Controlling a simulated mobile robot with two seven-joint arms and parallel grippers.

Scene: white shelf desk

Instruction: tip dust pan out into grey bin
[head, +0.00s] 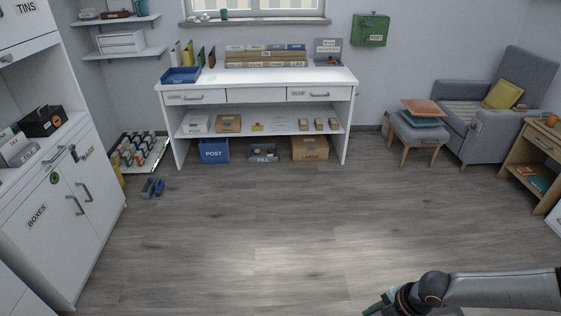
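No dust pan can be made out for certain. My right gripper (385,306) is at the bottom edge, cut off by the frame. A small dark green piece shows at its tip; I cannot tell if it is a held thing or part of the gripper. Its fingers are not clear enough to show open or shut. My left gripper is not in view. No bin clearly shows as the grey bin; a grey box (263,158) with a label like "FILL" stands on the floor under the white desk, between a blue box and a tan box.
The white desk (250,77) stands against the back wall. Small blue-grey items (152,188) lie on the floor at left, near a rack (140,152). White cabinets (62,205) line the left; a grey armchair (485,115) and footstool (417,133) stand right. The middle floor is clear.

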